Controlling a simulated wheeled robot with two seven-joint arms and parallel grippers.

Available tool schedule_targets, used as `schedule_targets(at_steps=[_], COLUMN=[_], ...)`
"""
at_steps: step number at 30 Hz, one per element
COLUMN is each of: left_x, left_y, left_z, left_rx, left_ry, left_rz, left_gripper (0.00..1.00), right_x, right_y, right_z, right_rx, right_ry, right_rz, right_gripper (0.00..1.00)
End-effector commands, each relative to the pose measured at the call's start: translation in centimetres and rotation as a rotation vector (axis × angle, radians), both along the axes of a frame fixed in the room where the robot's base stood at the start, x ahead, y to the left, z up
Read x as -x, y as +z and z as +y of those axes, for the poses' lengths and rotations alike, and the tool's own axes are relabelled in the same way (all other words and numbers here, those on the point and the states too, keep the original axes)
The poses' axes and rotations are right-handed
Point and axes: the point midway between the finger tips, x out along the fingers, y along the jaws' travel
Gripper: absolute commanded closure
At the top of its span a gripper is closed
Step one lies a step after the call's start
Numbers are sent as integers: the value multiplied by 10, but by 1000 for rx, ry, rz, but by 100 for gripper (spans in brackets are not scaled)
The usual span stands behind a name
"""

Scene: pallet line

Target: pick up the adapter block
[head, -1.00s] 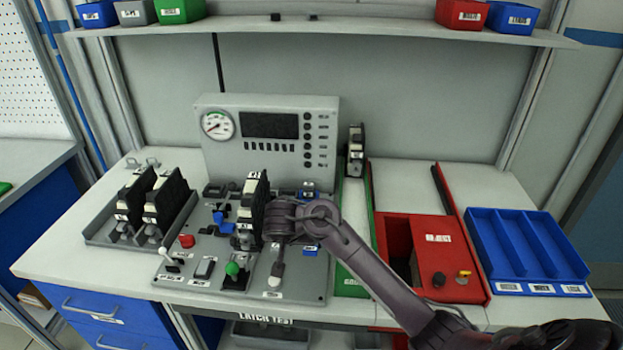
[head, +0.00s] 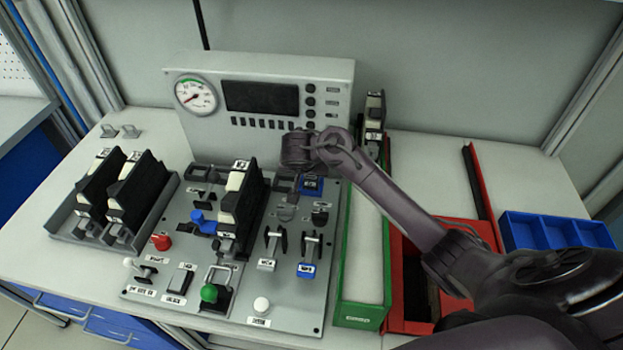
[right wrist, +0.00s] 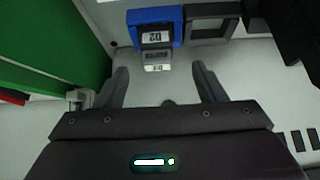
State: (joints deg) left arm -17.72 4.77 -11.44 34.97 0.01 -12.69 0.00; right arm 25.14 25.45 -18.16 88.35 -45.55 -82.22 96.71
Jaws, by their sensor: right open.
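In the right wrist view, a blue frame labelled D2 (right wrist: 155,17) sits on the grey panel, with a small grey labelled block (right wrist: 158,58) at its edge. This grey block looks like the adapter block, but I cannot be sure. My right gripper (right wrist: 160,70) is open, with one finger on each side of the grey block's line; no contact shows. In the head view, the blue frame (head: 311,186) is at the panel's back right, just below my right wrist, which hides part of that area. My left gripper is not in view.
A green-edged tray (head: 360,315) stands right of the panel, close to my right arm. A tall black and white module (head: 240,207) stands left of it. The gauge console (head: 262,97) is behind. A red bin (head: 405,270) and blue tray (head: 555,232) are further right.

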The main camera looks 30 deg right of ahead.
Motion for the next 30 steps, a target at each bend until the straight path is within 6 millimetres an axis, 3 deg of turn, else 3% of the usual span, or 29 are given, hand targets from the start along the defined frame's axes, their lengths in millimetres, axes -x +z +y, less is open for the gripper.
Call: schedule_targets(at_steps=[9, 18, 30], left_x=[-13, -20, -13], left_y=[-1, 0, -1], left_z=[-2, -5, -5], left_rx=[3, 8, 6], left_ry=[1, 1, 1], left_rz=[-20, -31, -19], left_gripper=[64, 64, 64], right_x=[-15, -17, -17], right_y=[-37, -41, -40], right_z=[-16, -17, -17], right_rx=[2, 0, 0], right_ry=[-2, -2, -2], right_rz=[0, -1, -1], right_gripper=[36, 36, 86])
